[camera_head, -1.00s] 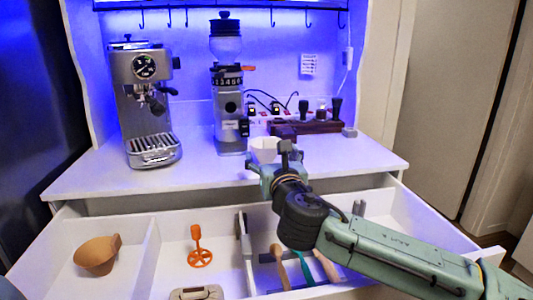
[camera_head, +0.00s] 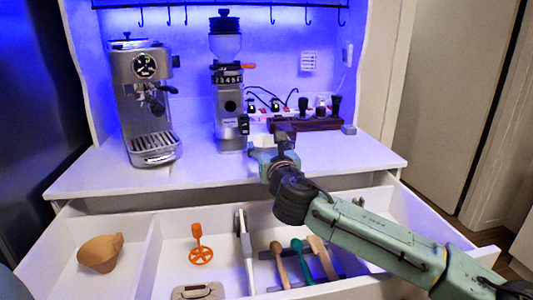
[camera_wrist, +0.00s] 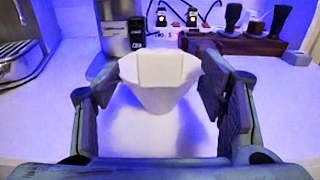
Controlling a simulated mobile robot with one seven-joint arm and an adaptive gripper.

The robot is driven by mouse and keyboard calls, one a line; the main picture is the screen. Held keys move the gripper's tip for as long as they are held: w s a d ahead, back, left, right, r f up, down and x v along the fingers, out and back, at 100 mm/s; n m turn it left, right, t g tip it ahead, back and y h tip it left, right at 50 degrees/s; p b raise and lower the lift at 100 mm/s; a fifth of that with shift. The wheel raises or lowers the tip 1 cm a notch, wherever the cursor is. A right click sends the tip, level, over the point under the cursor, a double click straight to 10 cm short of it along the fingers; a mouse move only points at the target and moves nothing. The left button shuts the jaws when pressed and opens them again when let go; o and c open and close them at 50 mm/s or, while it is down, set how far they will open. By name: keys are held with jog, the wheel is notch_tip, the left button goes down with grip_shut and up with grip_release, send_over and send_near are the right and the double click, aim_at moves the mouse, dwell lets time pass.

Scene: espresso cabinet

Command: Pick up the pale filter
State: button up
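The pale filter (camera_wrist: 160,82) is a white, faceted cup, wide at the top and narrower below, on the white countertop. In the head view only part of the filter (camera_head: 262,142) shows behind my gripper (camera_head: 272,157). In the wrist view my gripper (camera_wrist: 158,92) is open, with one finger left of the filter and one right of it. Gaps show between the filter and both fingers, so it is not clamped.
The grinder (camera_head: 229,100) and espresso machine (camera_head: 146,105) stand to the left. A dark wooden tool stand (camera_head: 312,125) is behind to the right. Below, the open drawer holds a tan cup (camera_head: 100,253), an orange tool (camera_head: 199,246) and several long-handled utensils.

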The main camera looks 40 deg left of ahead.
jog(key=c, duration=1.2)
jog(key=shift+c, duration=0.2)
notch_tip(320, 180, up, 10)
jog(key=shift+w+d, duration=0.1)
